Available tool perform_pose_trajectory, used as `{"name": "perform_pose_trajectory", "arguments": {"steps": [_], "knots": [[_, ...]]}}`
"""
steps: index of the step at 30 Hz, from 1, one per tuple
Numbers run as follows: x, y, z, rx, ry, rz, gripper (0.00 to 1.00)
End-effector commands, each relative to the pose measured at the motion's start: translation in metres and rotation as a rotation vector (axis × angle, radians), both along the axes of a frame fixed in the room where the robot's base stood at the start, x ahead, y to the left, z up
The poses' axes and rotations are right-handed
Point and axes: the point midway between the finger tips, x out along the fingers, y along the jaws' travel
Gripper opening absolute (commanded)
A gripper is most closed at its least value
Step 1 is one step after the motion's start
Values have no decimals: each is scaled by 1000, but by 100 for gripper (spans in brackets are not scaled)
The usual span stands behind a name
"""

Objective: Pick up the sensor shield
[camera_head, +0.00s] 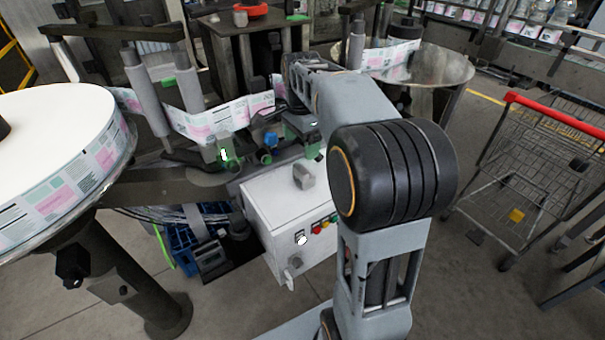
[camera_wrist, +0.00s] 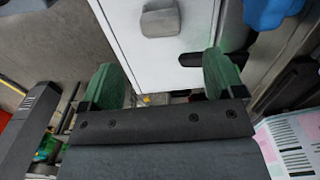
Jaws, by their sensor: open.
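A small grey block with rounded edges, which looks like the sensor shield (camera_head: 303,177), sits on the white top of the control box (camera_head: 262,204). It also shows at the top edge of the wrist view (camera_wrist: 160,18), on the white panel. My gripper (camera_wrist: 165,78) is open and empty, with its two green-padded fingers apart. The block lies beyond the fingertips, between their lines, and is not touched. In the head view my gripper (camera_head: 305,138) is just above and behind the block, partly hidden by my arm.
A large label reel (camera_head: 50,150) stands at the left, and another reel disc (camera_head: 430,68) at the back right. A label strip (camera_head: 225,118) runs behind the control box. A blue crate (camera_head: 182,245) is left of it. A shopping cart (camera_head: 530,165) stands on open floor at right.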

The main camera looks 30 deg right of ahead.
Motion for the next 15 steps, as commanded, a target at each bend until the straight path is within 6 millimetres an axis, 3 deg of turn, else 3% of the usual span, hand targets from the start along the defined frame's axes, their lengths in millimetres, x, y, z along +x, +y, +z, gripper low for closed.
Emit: {"name": "perform_pose_trajectory", "arguments": {"steps": [9,15], "knots": [[0,-3,-56,2,7,-23,87],[1,-3,-72,1,4,-21,87]]}}
